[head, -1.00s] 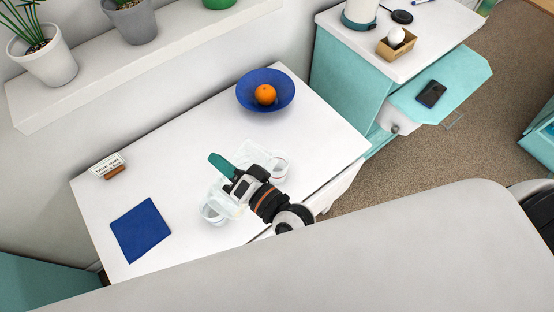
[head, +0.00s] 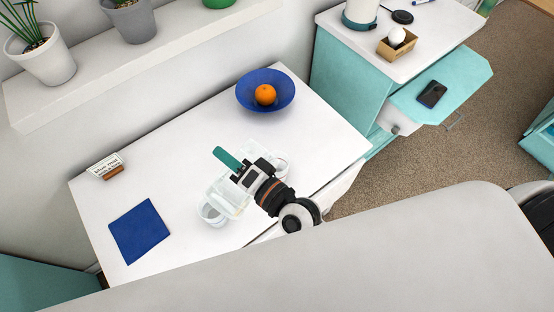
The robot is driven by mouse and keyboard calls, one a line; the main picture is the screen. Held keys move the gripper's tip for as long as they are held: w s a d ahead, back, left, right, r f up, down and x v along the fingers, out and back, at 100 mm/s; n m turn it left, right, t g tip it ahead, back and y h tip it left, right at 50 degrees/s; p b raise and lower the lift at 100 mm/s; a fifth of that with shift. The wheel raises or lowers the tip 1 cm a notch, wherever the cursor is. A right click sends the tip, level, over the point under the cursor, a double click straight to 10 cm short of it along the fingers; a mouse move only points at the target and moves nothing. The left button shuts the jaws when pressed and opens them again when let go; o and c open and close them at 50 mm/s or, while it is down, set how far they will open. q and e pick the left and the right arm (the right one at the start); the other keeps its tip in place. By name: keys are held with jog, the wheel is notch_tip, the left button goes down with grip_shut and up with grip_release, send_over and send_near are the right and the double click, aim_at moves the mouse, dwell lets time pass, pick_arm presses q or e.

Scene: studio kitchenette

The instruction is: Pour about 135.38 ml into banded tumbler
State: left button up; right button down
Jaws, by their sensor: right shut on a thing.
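My right gripper (head: 243,174) is shut on a clear jug (head: 228,196) with a teal handle (head: 226,157), above the front part of the white table. The jug looks tilted, its clear body toward the lower left. A clear tumbler (head: 211,215) stands under the jug's lower-left end, partly covered by it. Another clear tumbler (head: 281,168) with a reddish band stands to the right, partly hidden by my gripper and arm. I cannot tell the liquid level in either tumbler, or whether liquid is flowing. My left gripper is not in view.
A blue bowl (head: 245,98) holding an orange (head: 265,95) stands at the table's back right. A blue cloth (head: 139,231) lies at the left, with a small sign (head: 105,164) behind it. The table's (head: 165,176) left middle is clear. A shelf with potted plants runs along the wall.

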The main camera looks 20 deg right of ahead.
aim_at(223, 174)
jog(key=shift+w+d+r, duration=0.1)
jog(key=shift+d, duration=0.1)
jog(key=shift+w+d+m, duration=0.15)
jog(key=shift+d+m, duration=0.05)
jog(key=shift+m, duration=0.1)
jog(key=shift+w+d+f+m+b, duration=0.4)
jog(key=shift+d+f+m+b, duration=0.2)
jog(key=shift+d, duration=0.1)
dwell(2.0)
jog(key=a, duration=0.1)
jog(key=s+a+r+n+p, duration=0.1)
jog(key=n, duration=0.1)
jog(key=shift+s+a+r+p, duration=0.3)
jog(key=shift+s+a+p, duration=0.05)
jog(key=shift+a, duration=0.05)
jog(key=shift+s+a+f+n, duration=0.1)
jog(key=shift+s+a+n, duration=0.2)
jog(key=shift+a, duration=0.1)
jog(key=shift+s+a+n+p, duration=0.1)
jog(key=shift+a+n+p, duration=0.2)
jog(key=shift+n, duration=0.1)
jog(key=shift+s+a+f+n, duration=0.2)
jog(key=shift+a+f+n, duration=0.15)
jog(key=shift+n, duration=0.25)
jog(key=shift+s+a, duration=0.1)
jog(key=shift+a, duration=0.05)
jog(key=shift+n+p, duration=0.3)
jog(key=shift+p, duration=0.05)
